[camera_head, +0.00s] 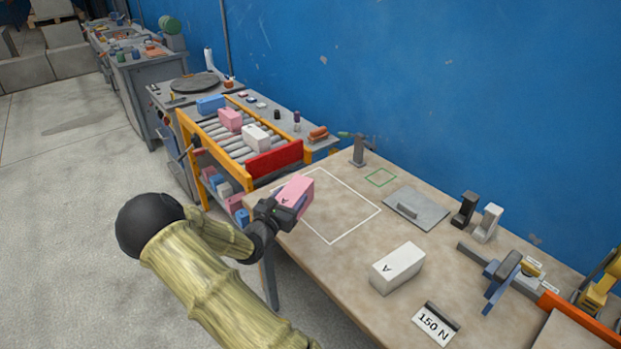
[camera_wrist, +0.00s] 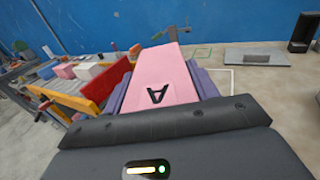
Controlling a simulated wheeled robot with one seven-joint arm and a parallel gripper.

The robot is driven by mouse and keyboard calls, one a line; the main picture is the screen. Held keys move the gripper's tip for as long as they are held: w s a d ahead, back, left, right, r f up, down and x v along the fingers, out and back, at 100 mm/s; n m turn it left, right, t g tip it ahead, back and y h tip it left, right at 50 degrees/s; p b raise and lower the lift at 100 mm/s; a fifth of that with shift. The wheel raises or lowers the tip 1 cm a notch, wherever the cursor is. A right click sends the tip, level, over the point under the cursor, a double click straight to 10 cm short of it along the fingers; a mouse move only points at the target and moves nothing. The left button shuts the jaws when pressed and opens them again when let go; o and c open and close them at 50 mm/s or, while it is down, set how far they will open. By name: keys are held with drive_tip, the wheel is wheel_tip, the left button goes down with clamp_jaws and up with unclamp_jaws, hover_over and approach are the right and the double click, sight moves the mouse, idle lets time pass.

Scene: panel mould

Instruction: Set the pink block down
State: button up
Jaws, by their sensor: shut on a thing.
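The pink block (camera_head: 296,192) has a dark letter A on its face. My gripper (camera_head: 286,206) is shut on it, at the left edge of the workbench, near the white outlined square (camera_head: 331,241) on the bench top. In the wrist view the pink block (camera_wrist: 164,80) sits between the purple-grey finger pads (camera_wrist: 162,92), with the A towards the camera. Whether the block's underside touches the bench is hidden.
A white block (camera_head: 398,268) marked A and a 150 N sign (camera_head: 435,324) stand on the bench. A flat grey plate (camera_head: 416,209) lies beyond the white outline. A roller rack (camera_head: 246,140) with a red end bar (camera_head: 274,160) stands close behind my gripper.

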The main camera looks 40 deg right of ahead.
drive_tip(key=s+a+n+t+y+p, duration=0.4)
drive_tip(key=a+n+y+p, duration=0.2)
drive_tip(key=a+y+p, duration=0.2)
drive_tip(key=s+a+n+t+y+p, duration=0.5)
drive_tip(key=a+n+y+p, duration=0.1)
drive_tip(key=a+p, duration=0.5)
drive_tip(key=a+y, duration=0.1)
drive_tip(key=a, duration=0.1)
drive_tip(key=shift+a+f+y+p, duration=0.35)
drive_tip(key=shift+a+f+y, duration=0.05)
